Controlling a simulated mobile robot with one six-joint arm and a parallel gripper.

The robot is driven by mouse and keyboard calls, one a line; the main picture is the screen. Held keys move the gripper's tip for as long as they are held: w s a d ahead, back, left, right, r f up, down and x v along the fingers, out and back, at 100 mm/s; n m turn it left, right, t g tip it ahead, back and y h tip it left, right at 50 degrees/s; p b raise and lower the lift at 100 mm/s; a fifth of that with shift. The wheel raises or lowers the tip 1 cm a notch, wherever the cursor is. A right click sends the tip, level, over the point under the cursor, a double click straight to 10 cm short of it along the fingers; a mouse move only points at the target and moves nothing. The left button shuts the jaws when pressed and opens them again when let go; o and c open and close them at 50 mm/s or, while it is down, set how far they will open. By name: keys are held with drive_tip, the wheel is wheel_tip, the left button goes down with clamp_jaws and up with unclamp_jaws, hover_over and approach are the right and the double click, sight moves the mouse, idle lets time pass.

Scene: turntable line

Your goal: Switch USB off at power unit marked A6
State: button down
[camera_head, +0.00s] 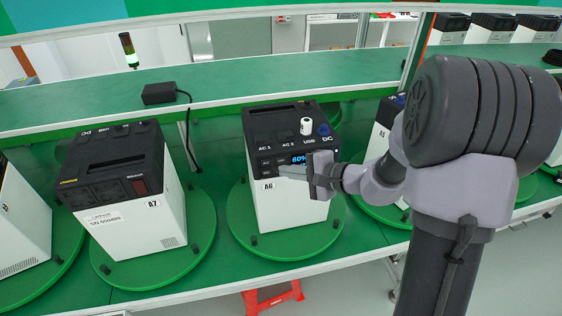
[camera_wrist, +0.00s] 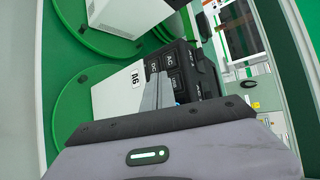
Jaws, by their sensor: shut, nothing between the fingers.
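The power unit marked A6 (camera_head: 289,205) stands upright on a green turntable disc, with a white body and a black top. Its front panel has small dark buttons and a lit display (camera_head: 299,159) reading about 60%. The top carries AC 1, AC 2, USB and DC markings, a white plug-like piece (camera_head: 306,127) and a blue one. My gripper (camera_head: 284,171) is shut and empty, its tips at the front panel just below the display; I cannot tell whether they touch. The wrist view shows the A6 label (camera_wrist: 136,79) and panel buttons (camera_wrist: 171,61), partly hidden by my fingers.
The unit marked A7 (camera_head: 145,225) stands on its own disc to the left, and the A5 unit (camera_head: 378,141) is partly behind my arm at right. A black adapter (camera_head: 159,94) with a cable lies on the shelf behind.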

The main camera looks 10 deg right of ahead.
drive_tip(key=s+b, duration=0.1)
drive_tip(key=s, duration=0.3)
drive_tip(key=shift+s+b, duration=0.2)
drive_tip(key=shift+b, duration=0.15)
idle(0.4)
drive_tip(key=s+a+n+g+b, duration=0.6)
drive_tip(key=s+a, duration=0.4)
drive_tip(key=s, duration=0.4)
drive_tip(key=s+d+f+n+t+h+b, duration=0.1)
drive_tip(key=s+d+f+n+h+b, duration=0.1)
drive_tip(key=s+d+h+b, duration=0.3)
drive_tip(key=s+n+h, duration=0.1)
drive_tip(key=s, duration=0.3)
drive_tip(key=shift+t, duration=0.4)
